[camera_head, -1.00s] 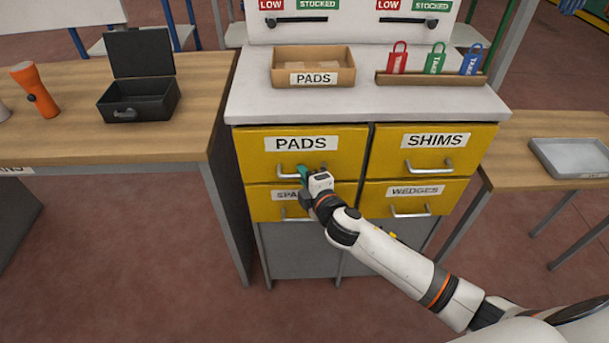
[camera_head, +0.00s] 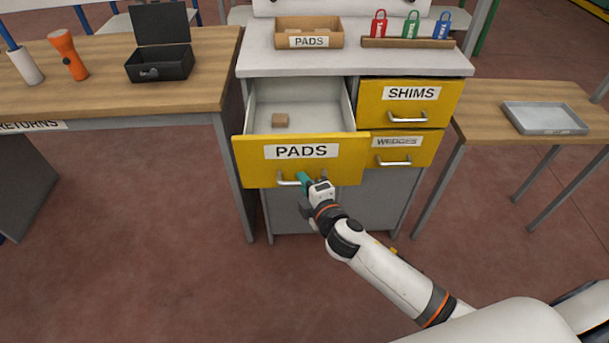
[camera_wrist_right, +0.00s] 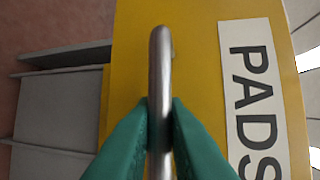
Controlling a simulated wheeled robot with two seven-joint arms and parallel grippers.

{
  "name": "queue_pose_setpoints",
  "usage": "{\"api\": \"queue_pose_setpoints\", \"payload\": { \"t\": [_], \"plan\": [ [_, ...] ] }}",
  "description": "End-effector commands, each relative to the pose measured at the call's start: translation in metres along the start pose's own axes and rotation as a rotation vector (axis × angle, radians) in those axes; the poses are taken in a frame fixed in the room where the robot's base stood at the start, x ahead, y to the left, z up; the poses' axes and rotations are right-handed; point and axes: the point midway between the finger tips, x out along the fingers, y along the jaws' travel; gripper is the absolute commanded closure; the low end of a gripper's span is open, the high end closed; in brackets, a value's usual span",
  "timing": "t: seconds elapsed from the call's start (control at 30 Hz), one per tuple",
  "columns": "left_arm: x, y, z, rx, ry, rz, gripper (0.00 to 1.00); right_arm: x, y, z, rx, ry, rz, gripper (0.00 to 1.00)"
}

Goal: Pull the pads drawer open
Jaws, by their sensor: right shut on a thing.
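The yellow pads drawer (camera_head: 250,160) stands pulled out of the cabinet, with its white inside showing. My right gripper (camera_head: 303,181) is at the drawer's metal handle (camera_head: 287,183). In the right wrist view the teal fingertips (camera_wrist_right: 160,115) are shut on the handle bar (camera_wrist_right: 160,65), one on each side, beside the PADS label (camera_wrist_right: 255,100). The spares drawer below is hidden behind the open drawer front. My left gripper is not in view.
The shims drawer (camera_head: 441,108) and wedges drawer (camera_head: 426,155) are closed at the right. A cardboard pads box (camera_head: 308,41) and a tag rack (camera_head: 410,43) stand on the cabinet top. Side tables hold a black box (camera_head: 160,65) and a grey tray (camera_head: 545,118). The floor in front is clear.

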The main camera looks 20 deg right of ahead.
Motion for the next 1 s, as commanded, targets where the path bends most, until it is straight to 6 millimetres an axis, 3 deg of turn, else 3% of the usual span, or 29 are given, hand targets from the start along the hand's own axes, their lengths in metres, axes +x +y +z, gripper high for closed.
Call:
{"api": "queue_pose_setpoints", "payload": {
  "t": [0.33, 0.7, 0.73, 0.83, 0.87, 1.0],
  "plan": [
    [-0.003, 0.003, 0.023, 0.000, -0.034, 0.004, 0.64, -0.018, 0.003, 0.007, 0.000, 0.001, -0.003, 1.00],
    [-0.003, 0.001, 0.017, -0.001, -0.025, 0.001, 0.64, -0.019, 0.003, 0.008, -0.001, 0.001, -0.003, 1.00],
    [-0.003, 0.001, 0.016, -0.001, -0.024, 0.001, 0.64, -0.019, 0.003, 0.008, -0.001, 0.001, -0.003, 0.86],
    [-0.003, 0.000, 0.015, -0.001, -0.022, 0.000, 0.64, -0.019, 0.003, 0.008, -0.001, 0.001, -0.003, 0.70],
    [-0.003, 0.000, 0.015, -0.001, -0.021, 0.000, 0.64, -0.019, 0.003, 0.008, 0.000, 0.001, -0.003, 0.66],
    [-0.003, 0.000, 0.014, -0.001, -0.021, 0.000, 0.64, -0.019, 0.003, 0.008, 0.000, 0.000, -0.003, 0.66]
  ]
}}
